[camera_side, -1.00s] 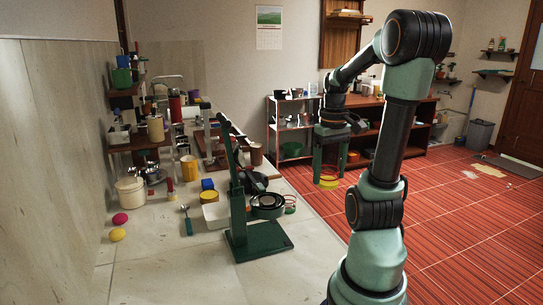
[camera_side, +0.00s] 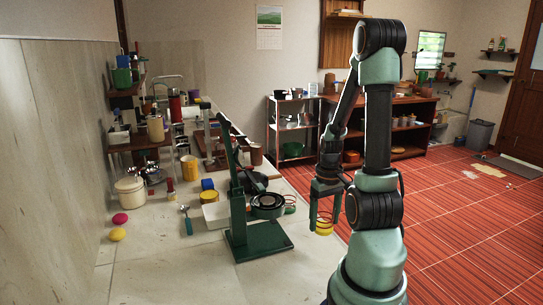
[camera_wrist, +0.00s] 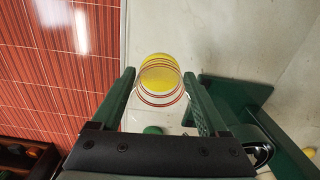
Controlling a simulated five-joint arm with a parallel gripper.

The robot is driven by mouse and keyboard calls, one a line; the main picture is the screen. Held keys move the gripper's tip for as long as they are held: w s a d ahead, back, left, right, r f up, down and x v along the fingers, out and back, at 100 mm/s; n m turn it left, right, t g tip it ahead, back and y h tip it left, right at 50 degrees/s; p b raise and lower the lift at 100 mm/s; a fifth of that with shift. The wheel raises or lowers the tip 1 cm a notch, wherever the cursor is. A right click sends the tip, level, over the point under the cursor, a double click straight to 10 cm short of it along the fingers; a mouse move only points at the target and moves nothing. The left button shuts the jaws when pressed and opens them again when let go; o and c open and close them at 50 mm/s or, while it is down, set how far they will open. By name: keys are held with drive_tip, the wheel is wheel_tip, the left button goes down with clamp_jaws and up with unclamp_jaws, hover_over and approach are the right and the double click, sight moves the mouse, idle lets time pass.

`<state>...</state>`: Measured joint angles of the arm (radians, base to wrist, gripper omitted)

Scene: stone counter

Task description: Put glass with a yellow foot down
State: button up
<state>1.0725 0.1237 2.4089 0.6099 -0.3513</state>
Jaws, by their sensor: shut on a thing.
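The glass with a yellow foot (camera_side: 323,227) is clear with reddish rings and is upright between the fingers of my gripper (camera_side: 325,212). In the wrist view, I look down through the glass (camera_wrist: 159,74) onto its yellow foot, with a finger of my gripper (camera_wrist: 159,85) on each side. My gripper is shut on the glass. In the side view it hangs right of the green stand, by the counter's right edge. I cannot tell how high its foot is above the counter.
A green stand (camera_side: 258,239) with a dark round pan (camera_side: 267,201) is close on the left. A small glass with a green foot (camera_side: 290,209) is behind it. The counter (camera_side: 180,272) is bare in front; its right edge drops to a red floor (camera_side: 450,220).

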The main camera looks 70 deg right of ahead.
sight(323, 234)
drive_tip(key=shift+f, duration=2.6)
drive_tip(key=shift+f, duration=0.15)
drive_tip(key=o, duration=1.3)
